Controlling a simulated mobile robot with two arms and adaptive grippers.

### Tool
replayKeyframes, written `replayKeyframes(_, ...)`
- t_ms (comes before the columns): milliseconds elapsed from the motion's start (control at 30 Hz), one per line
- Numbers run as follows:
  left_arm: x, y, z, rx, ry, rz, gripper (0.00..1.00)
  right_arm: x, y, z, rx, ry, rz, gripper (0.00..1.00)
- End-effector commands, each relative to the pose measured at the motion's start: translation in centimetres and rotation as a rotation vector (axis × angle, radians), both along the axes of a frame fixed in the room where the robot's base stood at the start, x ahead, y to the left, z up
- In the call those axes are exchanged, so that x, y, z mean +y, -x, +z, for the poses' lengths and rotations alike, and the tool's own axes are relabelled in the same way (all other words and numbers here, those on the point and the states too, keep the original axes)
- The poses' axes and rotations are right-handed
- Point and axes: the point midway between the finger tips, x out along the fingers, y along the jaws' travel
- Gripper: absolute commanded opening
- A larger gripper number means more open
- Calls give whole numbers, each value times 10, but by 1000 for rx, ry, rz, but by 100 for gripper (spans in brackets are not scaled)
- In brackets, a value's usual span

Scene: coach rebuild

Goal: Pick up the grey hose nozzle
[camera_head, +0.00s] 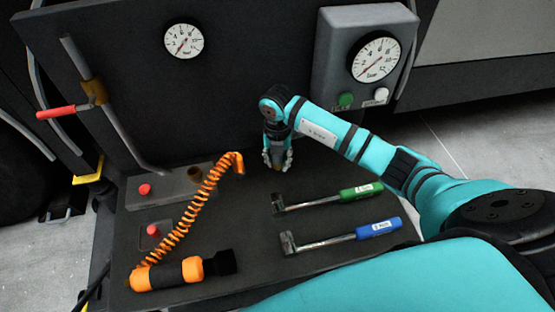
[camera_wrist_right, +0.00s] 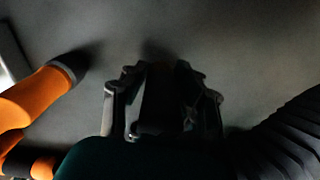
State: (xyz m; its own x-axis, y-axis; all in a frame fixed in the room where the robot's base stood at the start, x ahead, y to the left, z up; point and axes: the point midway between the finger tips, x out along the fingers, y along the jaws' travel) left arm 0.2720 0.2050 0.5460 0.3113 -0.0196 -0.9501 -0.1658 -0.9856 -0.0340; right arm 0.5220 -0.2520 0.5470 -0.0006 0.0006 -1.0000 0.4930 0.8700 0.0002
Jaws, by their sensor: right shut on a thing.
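My right gripper (camera_head: 277,164) points down above the back middle of the dark worktop, just right of the orange coiled hose's upper end. It is shut on a dark thing, most likely the grey hose nozzle (camera_wrist_right: 160,98), which shows between the fingers in the right wrist view (camera_wrist_right: 162,108). The fingers hide most of it in the head view, and its shape is hard to make out in the dark. My left gripper is not in view.
The orange coiled hose (camera_head: 190,212) runs to an orange and black handpiece (camera_head: 166,275) at front left. A green-handled tool (camera_head: 362,191) and a blue-handled tool (camera_head: 378,228) lie at right. Red buttons (camera_head: 145,189) stand at left. A panel with a gauge (camera_head: 184,41) rises behind.

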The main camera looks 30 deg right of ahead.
Motion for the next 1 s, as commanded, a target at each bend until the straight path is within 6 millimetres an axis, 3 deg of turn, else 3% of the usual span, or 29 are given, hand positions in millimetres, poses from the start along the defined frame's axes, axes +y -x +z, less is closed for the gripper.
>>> replayKeyframes(200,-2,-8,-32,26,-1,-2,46,2,0,32,-3,-1,3,0)
replayKeyframes(700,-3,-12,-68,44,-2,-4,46,113,22,39,-1,-2,3,0)
replayKeyframes(1000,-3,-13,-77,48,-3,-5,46,151,30,42,0,-1,1,0)
